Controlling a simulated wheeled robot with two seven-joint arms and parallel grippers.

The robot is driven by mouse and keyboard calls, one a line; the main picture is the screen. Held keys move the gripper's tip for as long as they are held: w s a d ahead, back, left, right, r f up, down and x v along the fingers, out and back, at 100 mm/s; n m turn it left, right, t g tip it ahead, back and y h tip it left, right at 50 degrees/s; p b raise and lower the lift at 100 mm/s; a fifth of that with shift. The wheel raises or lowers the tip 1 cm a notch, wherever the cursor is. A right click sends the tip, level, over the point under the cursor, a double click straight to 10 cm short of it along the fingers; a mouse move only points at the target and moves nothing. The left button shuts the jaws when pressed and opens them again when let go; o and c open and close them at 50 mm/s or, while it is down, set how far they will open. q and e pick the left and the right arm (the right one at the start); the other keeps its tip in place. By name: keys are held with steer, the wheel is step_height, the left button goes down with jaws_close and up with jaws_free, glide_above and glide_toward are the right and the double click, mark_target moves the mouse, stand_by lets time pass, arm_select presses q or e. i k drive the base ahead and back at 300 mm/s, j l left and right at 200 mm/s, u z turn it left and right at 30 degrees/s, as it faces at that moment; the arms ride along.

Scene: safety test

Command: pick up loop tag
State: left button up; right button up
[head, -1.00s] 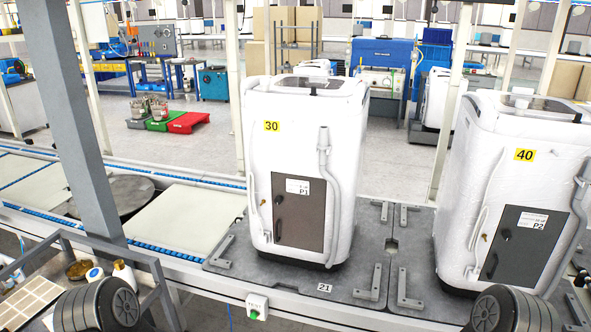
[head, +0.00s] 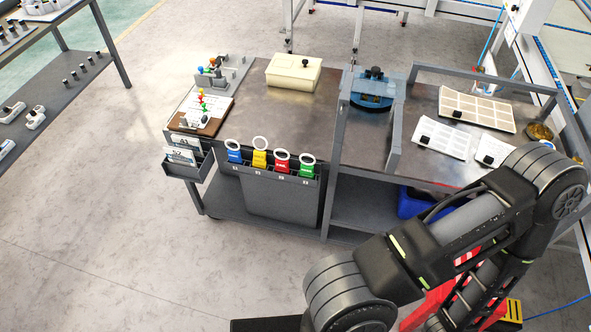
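Several loop tags hang in a row on the front edge of a workbench in the head view. They are a blue tag (head: 234,156), a yellow tag (head: 260,158), a red tag (head: 282,164) and a green tag (head: 306,170), each with a white ring on top. They sit in a dark rack (head: 262,177) on the bench front. One of my arms reaches across the lower right, apart from the tags. Neither gripper's fingers show in this view.
A dark shelf (head: 62,85) stands at far left. Floor is clear between shelf and bench.

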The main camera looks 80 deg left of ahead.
mark_target(307, 171)
steer(key=u, duration=2.8)
